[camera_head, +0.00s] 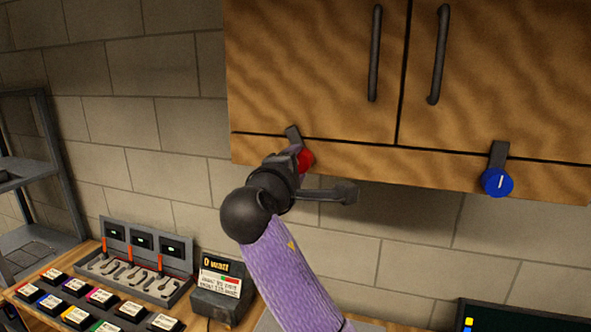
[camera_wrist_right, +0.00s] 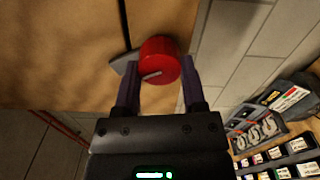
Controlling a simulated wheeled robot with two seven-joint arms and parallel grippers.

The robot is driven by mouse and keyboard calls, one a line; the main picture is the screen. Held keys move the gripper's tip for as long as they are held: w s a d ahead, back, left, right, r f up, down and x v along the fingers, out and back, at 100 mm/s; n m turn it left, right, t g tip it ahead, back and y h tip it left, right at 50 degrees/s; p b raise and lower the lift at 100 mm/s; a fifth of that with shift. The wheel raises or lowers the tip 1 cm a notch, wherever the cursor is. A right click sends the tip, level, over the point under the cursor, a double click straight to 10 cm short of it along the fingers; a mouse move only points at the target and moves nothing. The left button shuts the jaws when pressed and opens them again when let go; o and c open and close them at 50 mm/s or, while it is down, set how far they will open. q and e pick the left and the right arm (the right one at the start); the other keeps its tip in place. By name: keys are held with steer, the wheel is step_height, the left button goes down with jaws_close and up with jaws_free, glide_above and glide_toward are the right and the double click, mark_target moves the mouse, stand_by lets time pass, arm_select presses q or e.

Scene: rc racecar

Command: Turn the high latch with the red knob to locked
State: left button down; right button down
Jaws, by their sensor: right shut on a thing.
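The red knob (camera_head: 306,160) is on the lower left of the wooden cabinet, with a grey latch bar (camera_head: 293,134) reaching up from it, tilted to the left. In the right wrist view the red knob (camera_wrist_right: 159,60) sits between the two fingers of my right gripper (camera_wrist_right: 163,85), with a pale mark on its face; part of the latch bar (camera_wrist_right: 125,62) shows beside it. My right gripper (camera_head: 296,158) is shut on the red knob and hides part of it in the head view. My left gripper is not in view.
A blue knob (camera_head: 497,182) with an upright grey latch bar is at the cabinet's lower right. The cabinet doors (camera_head: 310,60) have dark vertical handles. Below left, a workbench holds a switch panel (camera_head: 140,268), a small display box (camera_head: 222,290) and several labelled blocks.

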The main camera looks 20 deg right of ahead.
steer(key=m+b, duration=0.1)
steer(key=m, duration=0.4)
steer(key=shift+b, duration=0.35)
steer(key=shift+m, duration=0.3)
steer(key=shift+c, duration=0.7)
jaws_free()
steer(key=b+v, duration=0.3)
steer(key=v, duration=0.7)
steer(key=shift+b, duration=0.3)
